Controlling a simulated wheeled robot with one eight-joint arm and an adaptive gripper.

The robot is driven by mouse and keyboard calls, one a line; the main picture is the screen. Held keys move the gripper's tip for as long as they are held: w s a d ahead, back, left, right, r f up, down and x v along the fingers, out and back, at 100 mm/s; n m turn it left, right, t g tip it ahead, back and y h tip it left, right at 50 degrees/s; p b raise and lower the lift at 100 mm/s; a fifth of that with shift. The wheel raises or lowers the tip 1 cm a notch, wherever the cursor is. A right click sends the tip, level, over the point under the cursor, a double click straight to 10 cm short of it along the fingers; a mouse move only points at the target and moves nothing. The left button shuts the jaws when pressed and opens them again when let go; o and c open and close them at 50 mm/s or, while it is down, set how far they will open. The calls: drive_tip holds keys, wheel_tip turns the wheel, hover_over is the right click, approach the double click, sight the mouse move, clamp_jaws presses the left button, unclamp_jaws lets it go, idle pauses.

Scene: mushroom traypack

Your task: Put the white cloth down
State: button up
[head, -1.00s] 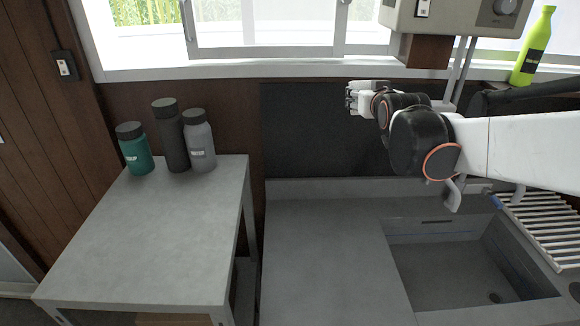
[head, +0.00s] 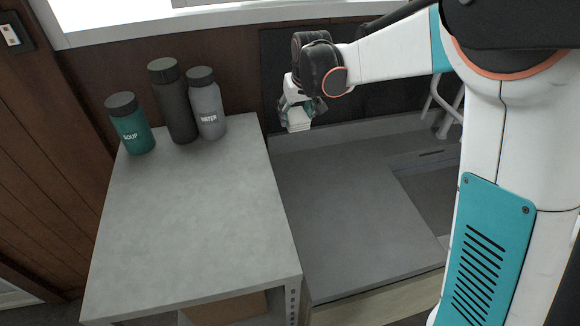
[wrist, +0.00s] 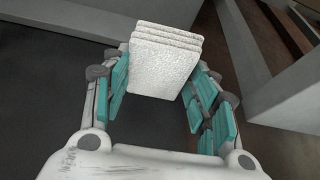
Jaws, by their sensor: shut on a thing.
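The white cloth (wrist: 165,62) is folded into a thick stack with several layers. In the wrist view it sits between the turquoise-padded fingers of my gripper (wrist: 158,85), which is shut on it. In the head view my gripper (head: 297,104) points down, and the cloth (head: 298,126) shows below its fingertips. The cloth appears held in the air near the back left of the grey sink counter (head: 345,215), right of the side table. The exact height above the counter is hard to tell.
The grey side table (head: 190,230) is mostly bare. A green soup bottle (head: 133,130), a dark bottle (head: 177,110) and a grey water bottle (head: 207,112) stand at its back. The sink (head: 435,195) lies to the right, partly hidden by my arm.

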wheel_tip(320, 180, down, 20)
drive_tip(key=b, duration=0.5)
drive_tip(key=shift+r+b, duration=0.25)
drive_tip(key=shift+b, duration=0.15)
drive_tip(key=shift+f, duration=0.2)
drive_tip(key=o, duration=1)
drive_tip(key=shift+c, duration=0.2)
drive_tip(key=shift+r, duration=0.15)
drive_tip(key=p+v, duration=0.4)
drive_tip(key=v, duration=0.9)
drive_tip(key=shift+s+r+p, duration=0.2)
drive_tip(key=shift+s+p, duration=0.15)
drive_tip(key=shift+s, duration=0.05)
